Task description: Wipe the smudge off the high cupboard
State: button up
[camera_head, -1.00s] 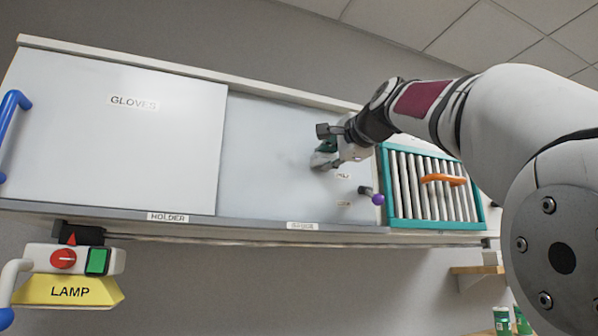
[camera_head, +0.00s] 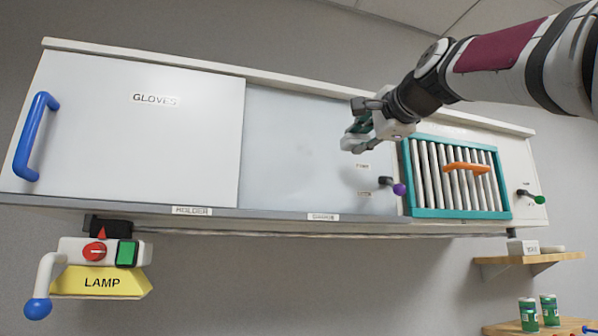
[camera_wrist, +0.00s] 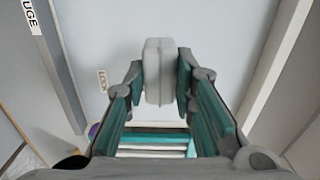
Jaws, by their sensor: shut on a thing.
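The high cupboard (camera_head: 300,150) hangs on the wall, with a plain pale grey panel between the GLOVES door (camera_head: 140,130) and a teal-framed grille. My gripper (camera_head: 357,138) is in front of the panel's upper right part. It is shut on a pale grey-white block (camera_wrist: 159,72), which shows between the two teal fingers in the wrist view. The block's face towards the panel is hidden, so I cannot tell whether it touches. I cannot make out a distinct smudge on the panel; only faint shading shows, and part of the panel is hidden behind my gripper.
A purple knob (camera_head: 398,189) sticks out right of and below my gripper. The teal-framed grille (camera_head: 456,178) has an orange handle. A yellow LAMP unit (camera_head: 100,282) hangs below left. A wooden shelf (camera_head: 530,258) is at lower right. The panel's left part is clear.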

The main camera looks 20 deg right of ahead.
jog(key=shift+s, duration=0.15)
jog(key=shift+s, duration=1.45)
jog(key=shift+a, duration=0.1)
